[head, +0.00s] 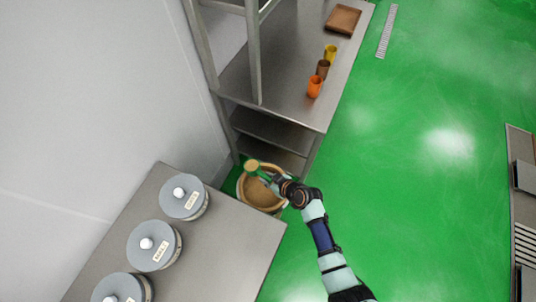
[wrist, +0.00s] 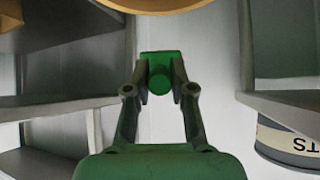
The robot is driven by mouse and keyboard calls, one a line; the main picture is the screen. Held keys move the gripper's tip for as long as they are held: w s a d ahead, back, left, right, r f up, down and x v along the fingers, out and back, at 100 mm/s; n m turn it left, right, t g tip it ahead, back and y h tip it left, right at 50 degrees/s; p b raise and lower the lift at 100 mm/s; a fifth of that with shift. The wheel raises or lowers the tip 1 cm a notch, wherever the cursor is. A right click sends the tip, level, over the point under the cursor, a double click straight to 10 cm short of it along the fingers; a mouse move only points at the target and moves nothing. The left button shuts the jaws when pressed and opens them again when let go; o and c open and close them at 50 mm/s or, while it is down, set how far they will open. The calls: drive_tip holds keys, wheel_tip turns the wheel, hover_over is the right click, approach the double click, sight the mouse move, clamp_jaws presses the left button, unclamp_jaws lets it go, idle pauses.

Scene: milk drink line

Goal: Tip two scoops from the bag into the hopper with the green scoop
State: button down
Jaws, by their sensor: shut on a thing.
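My gripper (head: 277,181) is shut on the handle of the green scoop (wrist: 160,66), which runs between the two fingers in the wrist view. In the head view the scoop's round bowl (head: 252,165) shows tan inside, like powder. The bowl is over the far rim of the open bag (head: 245,194); its exact height above the bag cannot be told. The bag stands low, between the two steel benches, with tan powder inside. A tan curved surface at the top of the wrist view is cut off. I cannot make out a hopper in either view.
Several lidded canisters (head: 184,197) stand on the near steel bench (head: 240,235). The far bench (head: 285,60) holds orange (head: 314,87), brown (head: 323,69) and yellow (head: 330,52) cups and a brown tray (head: 342,19). Its frame post (head: 254,55) rises nearby.

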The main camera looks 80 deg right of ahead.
drive_tip(key=shift+r+t+h+b, duration=0.45)
drive_tip(key=shift+t+b, duration=0.45)
drive_tip(key=shift+b, duration=1.15)
drive_tip(key=shift+b, duration=0.35)
drive_tip(key=shift+r+b, duration=0.1)
drive_tip(key=shift+b, duration=0.2)
drive_tip(key=shift+r+t+h, duration=0.25)
drive_tip(key=shift+r+t, duration=0.05)
